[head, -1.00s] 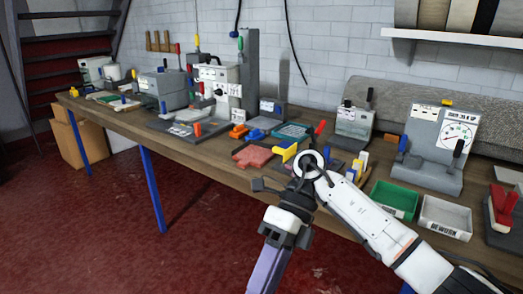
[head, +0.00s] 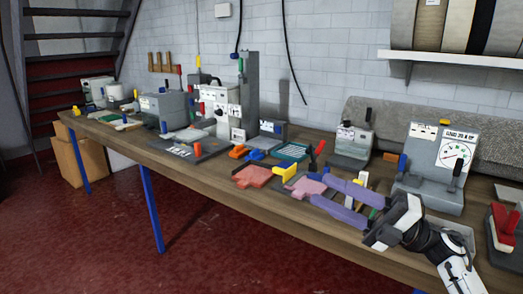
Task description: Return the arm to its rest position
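My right arm comes in from the lower right. Its gripper (head: 319,190) points left over the front part of the bench (head: 215,183). The two purple fingers are spread with a gap between them, and I see nothing held in it. A pink pad (head: 306,187) shows just beyond the fingertips; I cannot tell how high the fingers are above it. My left gripper is not in view.
A red pad (head: 252,176) and a yellow block (head: 285,172) lie left of the gripper. A grey gauge machine (head: 437,160) stands behind my wrist. A red-topped device (head: 505,225) is at the right edge. Open floor (head: 210,250) lies in front.

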